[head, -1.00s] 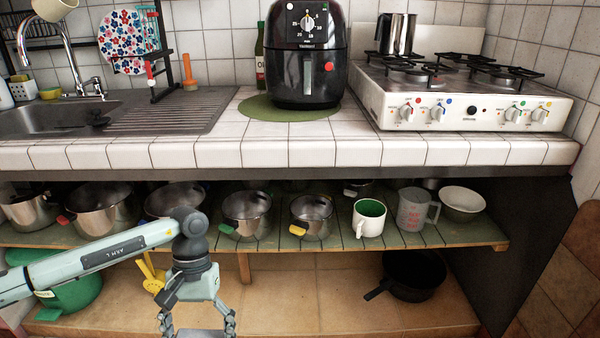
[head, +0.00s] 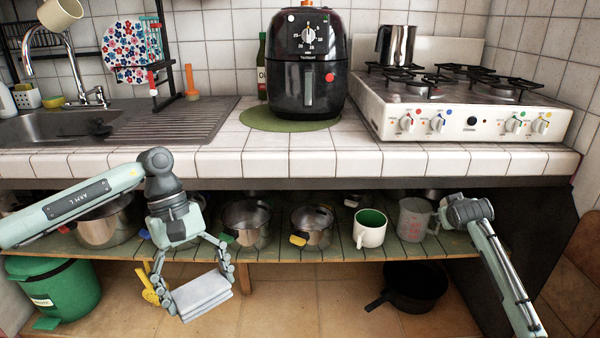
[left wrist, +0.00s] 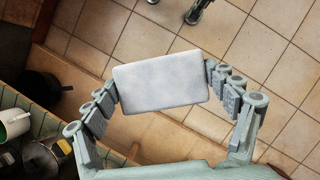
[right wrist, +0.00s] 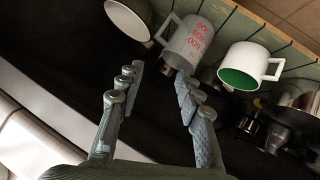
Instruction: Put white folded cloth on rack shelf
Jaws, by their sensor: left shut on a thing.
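The white folded cloth (head: 201,295) is a flat, thick-edged pad between the fingers of my left gripper (head: 197,288). The left wrist view shows the cloth (left wrist: 160,83) gripped at its two short ends. It hangs in front of and below the green slatted shelf (head: 375,252) under the counter, apart from it. My right gripper (right wrist: 160,74) is open and empty in the right wrist view, near a measuring cup (right wrist: 188,42). In the head view its wrist is at the shelf's right end; its fingers are hard to make out.
The shelf bears several metal pots (head: 246,222), a white mug with green inside (head: 370,230) and the measuring cup. The counter edge (head: 300,162) overhangs it. A green bin (head: 60,290) and a black pan (head: 415,285) stand below. Bare slats show along the shelf's front.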

